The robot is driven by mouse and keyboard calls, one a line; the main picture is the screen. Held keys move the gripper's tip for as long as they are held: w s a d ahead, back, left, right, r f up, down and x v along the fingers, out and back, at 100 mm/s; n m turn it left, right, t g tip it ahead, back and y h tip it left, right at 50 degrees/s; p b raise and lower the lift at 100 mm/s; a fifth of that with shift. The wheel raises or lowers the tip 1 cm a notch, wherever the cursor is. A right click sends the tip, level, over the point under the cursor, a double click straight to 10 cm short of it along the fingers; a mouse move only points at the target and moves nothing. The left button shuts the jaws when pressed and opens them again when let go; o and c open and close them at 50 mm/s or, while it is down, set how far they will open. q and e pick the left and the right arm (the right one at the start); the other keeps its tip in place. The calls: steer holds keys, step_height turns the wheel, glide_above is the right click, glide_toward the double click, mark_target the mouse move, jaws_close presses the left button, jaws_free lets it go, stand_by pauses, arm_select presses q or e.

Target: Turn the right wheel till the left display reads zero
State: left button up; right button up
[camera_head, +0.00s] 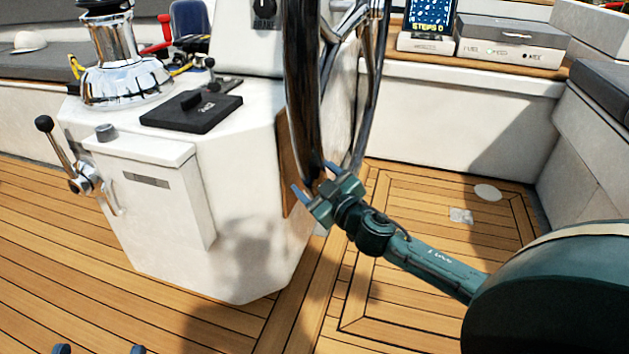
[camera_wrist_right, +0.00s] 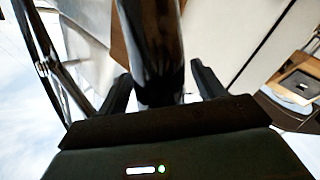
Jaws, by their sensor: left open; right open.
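The wheel (camera_head: 303,95) is a dark, shiny rim seen nearly edge-on right of the white pedestal; its top is cut off. My right gripper (camera_head: 314,183) is at the lower part of the rim, its blue-tipped fingers apart. In the right wrist view the rim (camera_wrist_right: 152,50) passes between the open fingers (camera_wrist_right: 158,88); I cannot tell whether either touches it. My left gripper (camera_head: 98,349) shows only as two separate fingertips at the bottom left, over the deck. A blue screen (camera_head: 430,14) at the top reads "STEPS 0"; I cannot tell whether it is the left display.
The pedestal (camera_head: 255,190) carries a chrome winch (camera_head: 120,60), a black panel (camera_head: 192,110) and a side lever (camera_head: 62,145). A grey-topped box (camera_head: 512,38) stands beside the screen on a wooden ledge. The planked deck (camera_head: 430,220) is mostly clear.

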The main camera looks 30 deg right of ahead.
steer(key=shift+c, duration=0.3)
steer(key=c, duration=1.2)
steer(key=shift+a, duration=0.1)
steer(key=shift+c, duration=0.2)
